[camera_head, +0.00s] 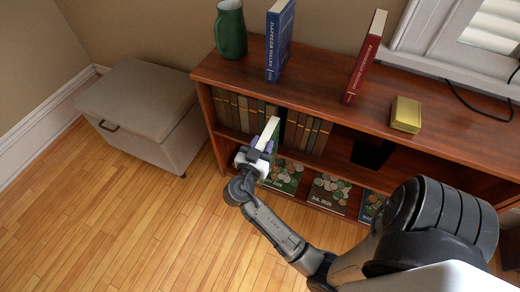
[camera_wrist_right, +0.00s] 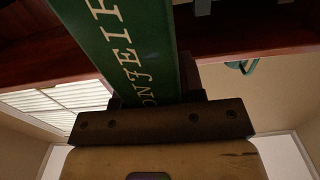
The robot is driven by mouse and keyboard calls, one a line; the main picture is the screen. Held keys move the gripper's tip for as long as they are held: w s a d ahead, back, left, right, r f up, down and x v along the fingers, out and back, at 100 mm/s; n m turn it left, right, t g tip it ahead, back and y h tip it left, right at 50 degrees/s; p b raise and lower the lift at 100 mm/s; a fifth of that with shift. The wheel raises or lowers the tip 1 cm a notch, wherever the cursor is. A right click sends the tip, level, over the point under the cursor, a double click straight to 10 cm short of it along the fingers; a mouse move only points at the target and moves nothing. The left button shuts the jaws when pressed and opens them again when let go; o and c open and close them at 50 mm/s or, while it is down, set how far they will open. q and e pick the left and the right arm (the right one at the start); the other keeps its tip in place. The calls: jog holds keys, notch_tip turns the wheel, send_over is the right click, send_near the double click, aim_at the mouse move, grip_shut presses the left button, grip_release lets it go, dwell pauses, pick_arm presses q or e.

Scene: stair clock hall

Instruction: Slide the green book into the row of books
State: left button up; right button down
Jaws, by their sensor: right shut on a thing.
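The green book (camera_head: 275,137) is held upright at the front of the shelf, its white page edge up and its lettered green spine facing the right wrist camera (camera_wrist_right: 130,45). My right gripper (camera_head: 256,157) is shut on its near end. The row of books is brown volumes on the upper shelf, with a left group (camera_head: 236,108) and a right group (camera_head: 305,132). The green book stands in line with the space between them and hides most of it. I cannot tell how far in its far end reaches. My left gripper is not in view.
The bookcase top (camera_head: 325,75) carries a green jug (camera_head: 231,30), a blue book (camera_head: 279,40), a red book (camera_head: 365,57) and a gold box (camera_head: 406,114). A dark block (camera_head: 372,152) stands right of the row. A grey ottoman (camera_head: 140,103) is left; the floor in front is clear.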

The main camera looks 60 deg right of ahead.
aim_at(267, 136)
jog(key=shift+w+d, duration=0.2)
jog(key=shift+d, duration=1.25)
jog(key=shift+d+r, duration=0.1)
jog(key=shift+d, duration=0.25)
jog(key=shift+b, duration=0.3)
jog(key=shift+b, duration=0.35)
dwell(0.5)
dwell(0.4)
dwell(0.3)
